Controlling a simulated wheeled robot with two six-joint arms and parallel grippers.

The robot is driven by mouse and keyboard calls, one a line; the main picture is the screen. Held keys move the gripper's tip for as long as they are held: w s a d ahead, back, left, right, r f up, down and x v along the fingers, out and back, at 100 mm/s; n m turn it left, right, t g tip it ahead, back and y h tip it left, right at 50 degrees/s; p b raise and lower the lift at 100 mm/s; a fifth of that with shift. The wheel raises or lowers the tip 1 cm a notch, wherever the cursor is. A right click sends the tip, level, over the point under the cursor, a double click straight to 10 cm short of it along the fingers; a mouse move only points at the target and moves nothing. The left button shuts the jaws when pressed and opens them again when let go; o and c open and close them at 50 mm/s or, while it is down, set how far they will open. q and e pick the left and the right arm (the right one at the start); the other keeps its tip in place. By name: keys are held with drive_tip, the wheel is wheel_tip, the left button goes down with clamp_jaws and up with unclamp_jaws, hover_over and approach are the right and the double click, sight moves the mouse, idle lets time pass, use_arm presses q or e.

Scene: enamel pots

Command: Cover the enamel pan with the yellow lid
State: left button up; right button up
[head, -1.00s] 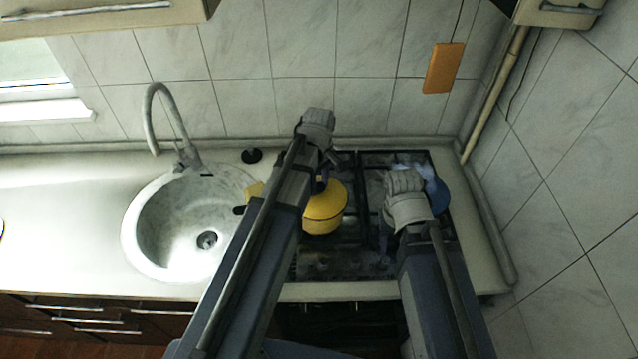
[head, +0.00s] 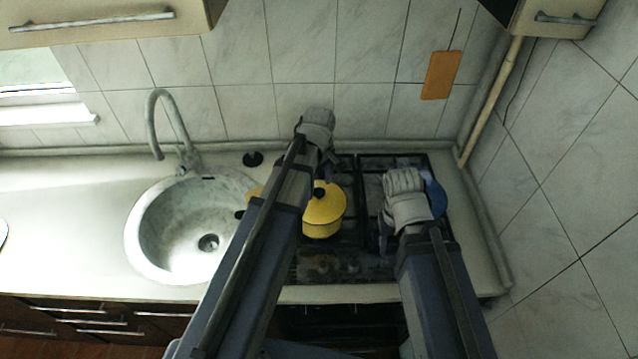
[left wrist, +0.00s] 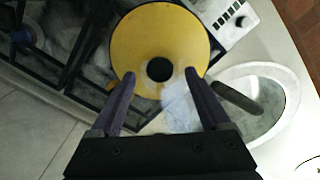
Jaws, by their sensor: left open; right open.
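The yellow lid (head: 324,207) with its black knob (head: 319,192) sits over the left side of the stove. It appears to lie on the yellow enamel pan (head: 322,232), whose side shows below the rim; my left arm covers part of both. In the left wrist view the lid (left wrist: 135,45) is a round disc with the knob (left wrist: 159,69) at its middle. My left gripper (left wrist: 160,77) is open, its fingertips apart on either side of the knob. My right gripper (head: 384,238) is open over the right side of the stove, its fingers mostly hidden.
A blue item (head: 436,194) shows behind my right gripper. The round sink (head: 150,235) and its tap (head: 155,120) lie left of the stove (head: 345,265). A dark handle (left wrist: 237,98) reaches towards the sink.

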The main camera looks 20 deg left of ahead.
use_arm(q)
wheel_tip(320, 180, up, 6)
drive_tip(key=p, duration=0.4)
drive_tip(key=shift+f+p, duration=0.15)
drive_tip(key=shift+p, duration=0.25)
drive_tip(key=shift+s+d+f+b, duration=0.15)
drive_tip(key=shift+f+b, duration=0.15)
drive_tip(key=s+d+f+m+b, duration=0.1)
drive_tip(key=s+f+m+b, duration=0.1)
drive_tip(key=s+d+f+m+b, duration=0.4)
drive_tip(key=shift+f+y+b, duration=0.3)
drive_tip(key=shift+f+b, duration=0.1)
drive_tip(key=s+d+f+m+b, duration=0.5)
drive_tip(key=s+m, duration=0.3)
drive_tip(key=m, duration=0.2)
drive_tip(key=shift+f+y+b, duration=0.3)
drive_tip(key=shift+f+b, duration=0.4)
drive_tip(key=shift+b, duration=0.05)
drive_tip(key=shift+d, duration=0.1)
